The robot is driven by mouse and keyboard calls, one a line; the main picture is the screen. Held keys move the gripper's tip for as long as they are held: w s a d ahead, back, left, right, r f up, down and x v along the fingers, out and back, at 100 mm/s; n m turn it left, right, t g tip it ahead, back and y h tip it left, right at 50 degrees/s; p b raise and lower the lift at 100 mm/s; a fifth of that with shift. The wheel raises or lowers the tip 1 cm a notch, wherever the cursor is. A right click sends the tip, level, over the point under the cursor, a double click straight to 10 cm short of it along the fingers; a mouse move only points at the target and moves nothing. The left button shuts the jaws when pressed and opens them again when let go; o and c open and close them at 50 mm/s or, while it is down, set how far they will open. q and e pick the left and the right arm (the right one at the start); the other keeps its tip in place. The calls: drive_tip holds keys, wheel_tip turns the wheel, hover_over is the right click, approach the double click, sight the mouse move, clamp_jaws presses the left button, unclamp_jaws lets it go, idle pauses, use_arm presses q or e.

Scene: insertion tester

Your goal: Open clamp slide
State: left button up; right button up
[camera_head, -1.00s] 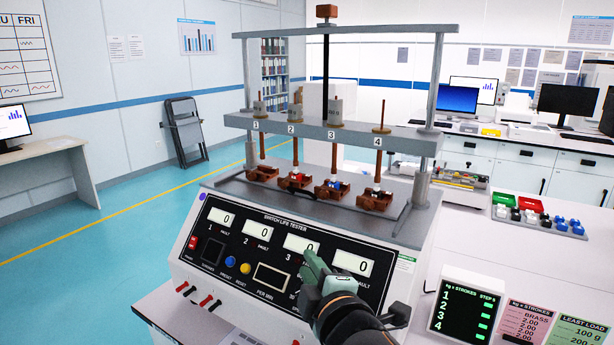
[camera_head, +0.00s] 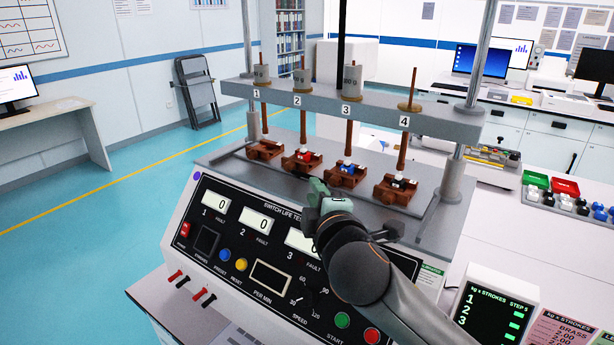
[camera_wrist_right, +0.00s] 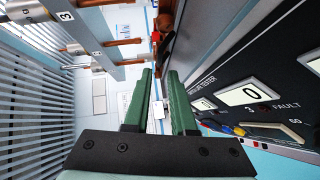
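Several brown clamps sit in a row on the tester's grey deck, under the numbered crossbar. They are the station 1 clamp (camera_head: 265,150), the station 2 clamp (camera_head: 302,160) with a red part, the station 3 clamp (camera_head: 346,176) with a blue part, and the station 4 clamp (camera_head: 397,189) with a dark and white part. I cannot tell which slide is meant. My right gripper (camera_head: 314,194) is in front of the deck edge, near stations 2 and 3 and apart from them. My left gripper is out of view.
Brown plungers hang from the crossbar (camera_head: 335,114) above the clamps, and posts stand at both ends. The control panel (camera_head: 250,247) slopes below my right gripper. A parts tray (camera_head: 568,199) and a stroke display (camera_head: 492,312) are at the right.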

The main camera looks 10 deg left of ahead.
sight(306, 177)
drive_tip(key=shift+p+x, duration=0.3)
drive_tip(key=shift+x, duration=3.5)
clamp_jaws()
